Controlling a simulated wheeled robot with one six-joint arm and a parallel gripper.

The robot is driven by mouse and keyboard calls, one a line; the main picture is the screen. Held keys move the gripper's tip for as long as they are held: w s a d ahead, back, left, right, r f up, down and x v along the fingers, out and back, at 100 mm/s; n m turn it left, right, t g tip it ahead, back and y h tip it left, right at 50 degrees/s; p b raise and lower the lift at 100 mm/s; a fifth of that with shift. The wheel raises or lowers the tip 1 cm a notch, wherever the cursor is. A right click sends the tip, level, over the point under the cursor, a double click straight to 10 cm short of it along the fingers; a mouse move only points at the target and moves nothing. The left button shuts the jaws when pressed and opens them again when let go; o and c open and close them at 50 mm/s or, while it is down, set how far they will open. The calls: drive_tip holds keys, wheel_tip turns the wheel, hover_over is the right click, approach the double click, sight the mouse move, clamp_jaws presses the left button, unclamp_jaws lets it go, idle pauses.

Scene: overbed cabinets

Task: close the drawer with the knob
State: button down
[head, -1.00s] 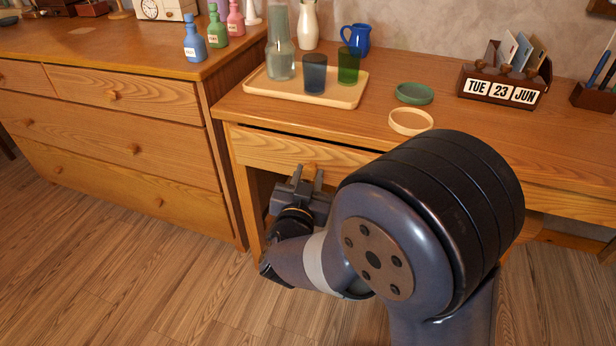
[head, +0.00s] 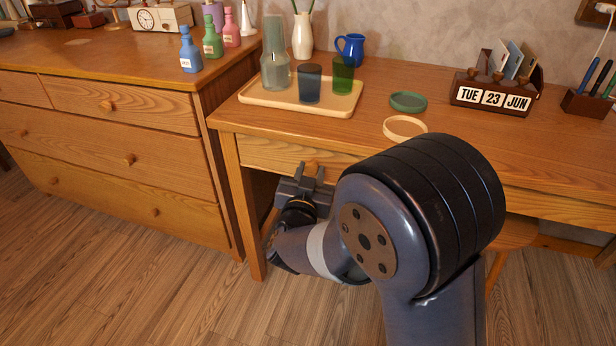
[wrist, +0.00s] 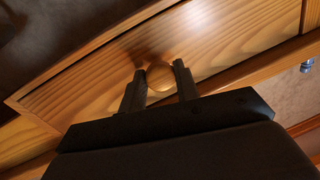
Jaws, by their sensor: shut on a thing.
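The wooden desk drawer (head: 268,155) sits under the left part of the desk top, and its front looks flush or nearly flush with the desk frame. Its round wooden knob (head: 311,166) is on the front, and the knob also shows in the wrist view (wrist: 160,77). My gripper (head: 305,171) is at the drawer front, its fingers on either side of the knob. In the wrist view my gripper (wrist: 159,84) is shut on the knob, with one finger left and one right of it. My arm hides the right end of the drawer front in the head view.
A tray (head: 270,103) with a carafe and two glasses stands on the desk above the drawer. A green ring dish (head: 408,102) and a tan ring (head: 405,128) lie to its right. A chest of drawers (head: 120,135) stands close on the left. The floor in front is clear.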

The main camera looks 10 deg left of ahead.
drive_tip(key=shift+w+r, duration=0.1)
drive_tip(key=shift+w, duration=0.05)
drive_tip(key=c, duration=1.1)
unclamp_jaws()
drive_tip(key=shift+w, duration=0.1)
drive_tip(key=shift+o, duration=0.2)
drive_tip(key=s+p, duration=0.2)
drive_tip(key=s, duration=0.8)
drive_tip(key=shift+s+d+p, duration=0.3)
drive_tip(key=shift+s+d, duration=0.05)
drive_tip(key=shift+s, duration=0.05)
